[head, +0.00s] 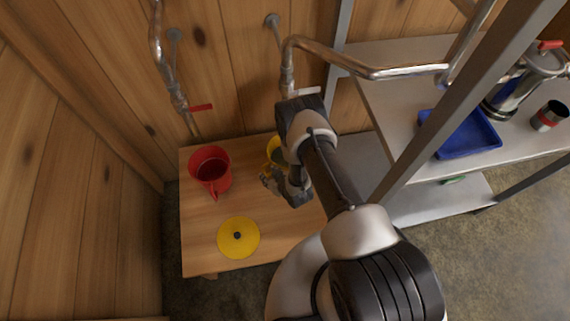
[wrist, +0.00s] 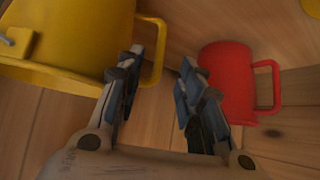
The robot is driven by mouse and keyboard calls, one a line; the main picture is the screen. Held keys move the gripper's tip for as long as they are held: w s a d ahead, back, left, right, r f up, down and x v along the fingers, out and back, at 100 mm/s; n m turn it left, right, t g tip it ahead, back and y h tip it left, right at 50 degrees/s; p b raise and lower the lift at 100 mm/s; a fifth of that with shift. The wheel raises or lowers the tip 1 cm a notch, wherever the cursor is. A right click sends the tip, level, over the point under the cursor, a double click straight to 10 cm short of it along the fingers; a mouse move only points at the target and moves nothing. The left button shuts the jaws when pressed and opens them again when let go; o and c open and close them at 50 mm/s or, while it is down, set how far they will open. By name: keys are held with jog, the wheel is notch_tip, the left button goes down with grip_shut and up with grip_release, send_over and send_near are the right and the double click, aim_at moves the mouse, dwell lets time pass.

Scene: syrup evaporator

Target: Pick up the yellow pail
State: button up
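The yellow pail (head: 271,148) stands on the low wooden table (head: 200,245), mostly hidden behind my arm in the head view. In the wrist view the yellow pail (wrist: 60,35) fills the upper left, and its loop handle (wrist: 157,52) reaches into the gap between my fingers. My gripper (wrist: 163,68) is open, its two fingers apart, with the left finger in front of part of the handle. I cannot tell whether it touches the handle. In the head view my gripper (head: 268,181) is beside the pail, low over the table.
A red pail (head: 210,168) stands at the table's left; it also shows in the wrist view (wrist: 228,80). A yellow lid (head: 238,237) lies at the front. Pipes with red-handled valves (head: 200,108) come down behind. A metal rack at right holds a blue tray (head: 462,136).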

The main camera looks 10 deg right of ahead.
aim_at(264, 171)
jog(key=b+x, duration=0.2)
jog(key=x, duration=0.4)
jog(key=shift+w+f+b, duration=0.2)
jog(key=shift+b, duration=0.2)
jog(key=shift+r, duration=0.1)
grip_shut()
jog(key=shift+a, duration=0.1)
dwell(0.6)
jog(key=shift+w, duration=0.1)
